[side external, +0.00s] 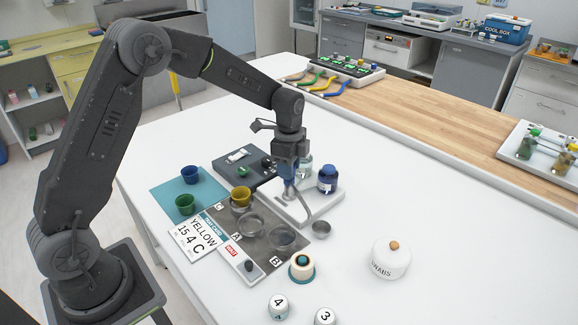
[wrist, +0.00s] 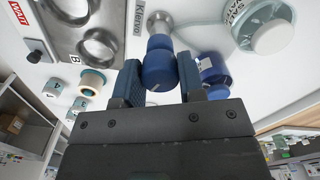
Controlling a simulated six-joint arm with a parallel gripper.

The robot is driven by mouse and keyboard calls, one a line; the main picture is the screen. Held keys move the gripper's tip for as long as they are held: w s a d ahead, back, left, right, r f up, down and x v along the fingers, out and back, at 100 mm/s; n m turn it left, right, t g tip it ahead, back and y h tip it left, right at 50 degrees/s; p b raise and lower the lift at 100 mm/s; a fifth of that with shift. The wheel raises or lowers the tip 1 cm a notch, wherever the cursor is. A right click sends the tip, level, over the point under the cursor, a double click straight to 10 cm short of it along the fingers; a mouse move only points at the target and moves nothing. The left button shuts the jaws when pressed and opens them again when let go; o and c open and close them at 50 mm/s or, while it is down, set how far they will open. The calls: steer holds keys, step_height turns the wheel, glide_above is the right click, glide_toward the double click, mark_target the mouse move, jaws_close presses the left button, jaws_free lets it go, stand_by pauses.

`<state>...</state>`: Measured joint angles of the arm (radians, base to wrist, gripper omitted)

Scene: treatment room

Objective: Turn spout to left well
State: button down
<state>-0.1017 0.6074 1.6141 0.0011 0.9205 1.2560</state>
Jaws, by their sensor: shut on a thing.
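My gripper (side external: 289,168) reaches straight down over the white base (side external: 325,197) and is shut on the blue handle of the spout. In the wrist view the blue handle (wrist: 159,68) sits between my two blue fingers. The metal plate (side external: 262,250) has round wells: one by the letter A (side external: 250,223) on the left and one by the letter B (side external: 283,238) on the right. My fingers hide part of the handle.
A blue jar (side external: 327,179) stands close right of my gripper. A yellow cup (side external: 240,197) stands at the plate's back left. A white swab jar (side external: 391,258) is farther right, with clear table around it.

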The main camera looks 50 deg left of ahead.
steer(key=m, duration=0.4)
steer(key=shift+m, duration=0.3)
steer(key=m, duration=0.5)
steer(key=shift+m, duration=0.3)
steer(key=m, duration=0.9)
steer(key=shift+d+m, duration=0.1)
steer(key=shift+m, duration=0.2)
steer(key=c, duration=0.7)
jaws_free()
steer(key=shift+r, duration=0.1)
step_height(320, 180, up, 14)
steer(key=shift+f, duration=0.15)
